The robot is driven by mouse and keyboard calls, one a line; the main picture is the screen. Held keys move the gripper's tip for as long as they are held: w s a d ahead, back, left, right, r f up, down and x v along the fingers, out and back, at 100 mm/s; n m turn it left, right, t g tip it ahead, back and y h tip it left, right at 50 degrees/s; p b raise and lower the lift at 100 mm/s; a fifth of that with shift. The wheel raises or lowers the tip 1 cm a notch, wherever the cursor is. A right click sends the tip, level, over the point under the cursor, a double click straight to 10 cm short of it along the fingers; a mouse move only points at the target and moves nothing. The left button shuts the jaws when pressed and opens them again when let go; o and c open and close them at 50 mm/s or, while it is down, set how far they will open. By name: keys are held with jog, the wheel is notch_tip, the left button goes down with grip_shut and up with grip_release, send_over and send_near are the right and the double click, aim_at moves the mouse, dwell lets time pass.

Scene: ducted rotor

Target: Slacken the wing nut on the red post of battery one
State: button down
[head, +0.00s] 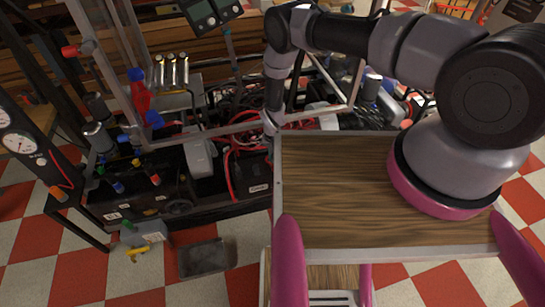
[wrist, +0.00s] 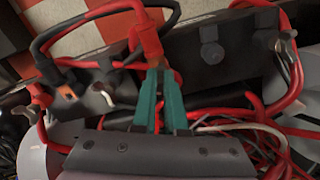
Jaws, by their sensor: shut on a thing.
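My gripper (wrist: 160,74) has two teal fingers, close together at a red terminal (wrist: 147,38) in the upper middle of the wrist view. They are shut on a small part there, which I take to be the wing nut on the red post. The fingertips and the red cable end hide most of it. In the head view, my arm reaches down to the black battery area (head: 256,188), and the fingertips cannot be made out. Which battery is number one cannot be read.
Red cables (wrist: 258,113) and black cables (wrist: 75,22) loop close around the fingers. A dark block with bolt heads (wrist: 211,52) stands to the right. Another terminal with a metal wing (wrist: 103,96) is at left. A metal frame (head: 205,131) crosses near my arm.

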jog(key=n, duration=0.7)
jog(key=shift+d, duration=0.15)
dwell(0.4)
jog(key=c, duration=1)
grip_release()
jog(key=shift+o, duration=0.2)
jog(key=shift+r, duration=0.1)
notch_tip(320, 180, up, 11)
jog(key=shift+f, duration=0.2)
